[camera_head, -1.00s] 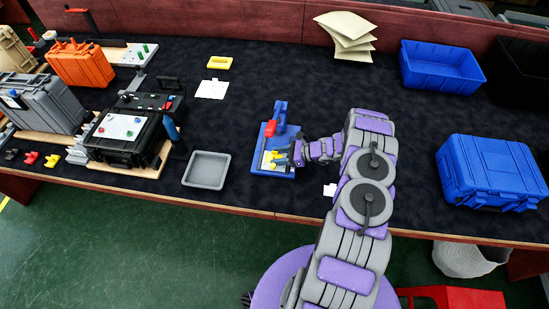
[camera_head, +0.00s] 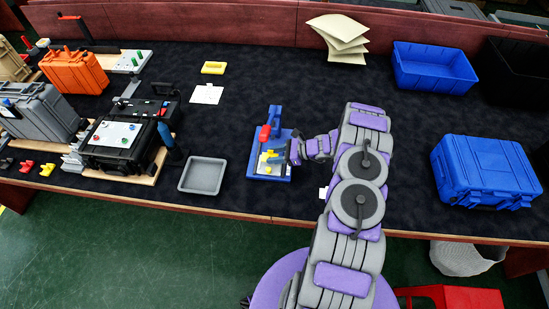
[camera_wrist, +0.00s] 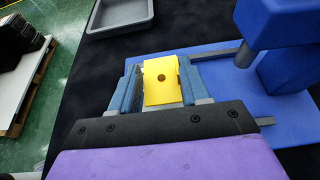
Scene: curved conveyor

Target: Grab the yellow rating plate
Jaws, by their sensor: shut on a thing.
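The yellow rating plate (camera_wrist: 161,80) is between the two fingers of my gripper (camera_wrist: 160,88) in the wrist view, with a dark round hole in its face. My gripper is shut on it. In the head view my gripper (camera_head: 284,155) is at the blue press-like fixture (camera_head: 283,172), and the yellow plate (camera_head: 268,157) shows just left of it. The fixture has a blue base, a blue upright and a red part (camera_head: 265,133). The fixture's blue base (camera_wrist: 285,108) lies under and right of the plate in the wrist view. I cannot tell whether the plate still touches it.
A grey tray (camera_head: 203,175) is left of the fixture. A yellow frame (camera_head: 214,68) and a white sheet (camera_head: 207,94) lie behind. A blue case (camera_head: 486,172) and a blue bin (camera_head: 434,69) stand at right. Dark table is clear between.

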